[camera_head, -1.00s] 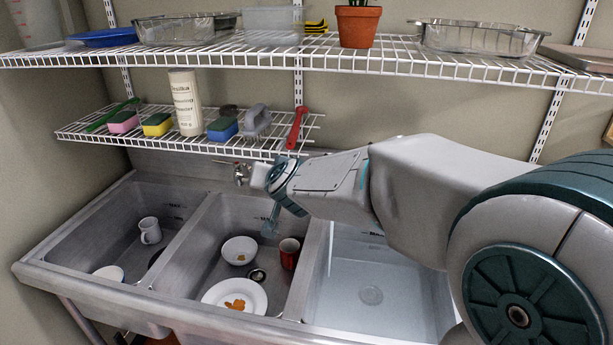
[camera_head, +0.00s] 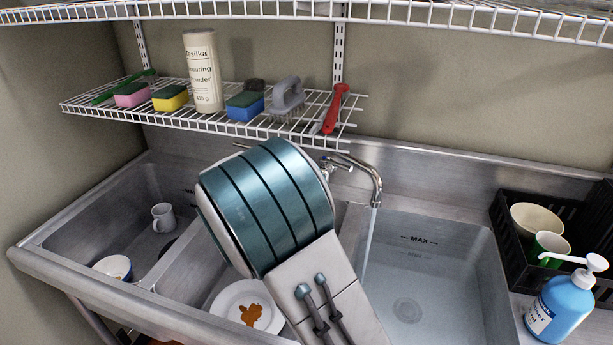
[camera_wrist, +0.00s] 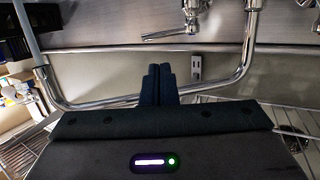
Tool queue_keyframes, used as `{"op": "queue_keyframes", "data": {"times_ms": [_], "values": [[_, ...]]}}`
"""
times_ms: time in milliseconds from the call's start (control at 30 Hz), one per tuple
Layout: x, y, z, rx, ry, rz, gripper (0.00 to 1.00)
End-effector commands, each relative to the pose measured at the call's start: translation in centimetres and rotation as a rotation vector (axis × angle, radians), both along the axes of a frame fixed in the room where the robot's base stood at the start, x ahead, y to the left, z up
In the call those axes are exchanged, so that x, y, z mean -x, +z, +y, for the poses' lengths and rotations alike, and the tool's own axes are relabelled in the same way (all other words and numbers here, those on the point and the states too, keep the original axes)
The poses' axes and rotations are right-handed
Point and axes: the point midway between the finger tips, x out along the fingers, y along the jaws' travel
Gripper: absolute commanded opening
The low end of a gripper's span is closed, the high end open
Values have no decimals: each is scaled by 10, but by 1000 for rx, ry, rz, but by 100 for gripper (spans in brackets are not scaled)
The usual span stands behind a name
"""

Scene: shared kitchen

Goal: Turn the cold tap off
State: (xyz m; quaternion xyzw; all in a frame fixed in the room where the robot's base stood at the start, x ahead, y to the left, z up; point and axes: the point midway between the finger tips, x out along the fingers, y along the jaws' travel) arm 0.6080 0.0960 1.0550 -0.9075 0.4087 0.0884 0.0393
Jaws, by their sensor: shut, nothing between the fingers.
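The tap's curved metal spout (camera_head: 374,183) reaches over the right basin, and a thin stream of water (camera_head: 368,235) runs from it. A tap valve with a lever (camera_head: 335,165) shows beside my arm. In the wrist view, which looks upside down, the spout (camera_wrist: 150,105) curves across and a metal lever handle (camera_wrist: 168,35) sticks out from its valve (camera_wrist: 190,16). My gripper (camera_wrist: 158,70) is shut and empty, with its tips below the lever in the picture and apart from it. My arm hides the gripper in the head view. I cannot tell which handle is cold.
A wire shelf (camera_head: 150,112) with sponges, a powder canister (camera_head: 203,70) and a red-handled brush (camera_head: 335,108) hangs above the sink. A black crate (camera_head: 510,235) and a blue soap bottle (camera_head: 563,305) stand at right. The left basin holds a mug (camera_head: 163,217).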

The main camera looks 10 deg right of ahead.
Motion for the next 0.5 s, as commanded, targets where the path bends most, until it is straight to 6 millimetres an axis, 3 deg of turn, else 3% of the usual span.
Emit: {"op": "queue_keyframes", "data": {"times_ms": [200,500], "values": [[-31,-8,-42,2,-13,1,0],[-67,-19,-79,1,-6,1,0]]}}
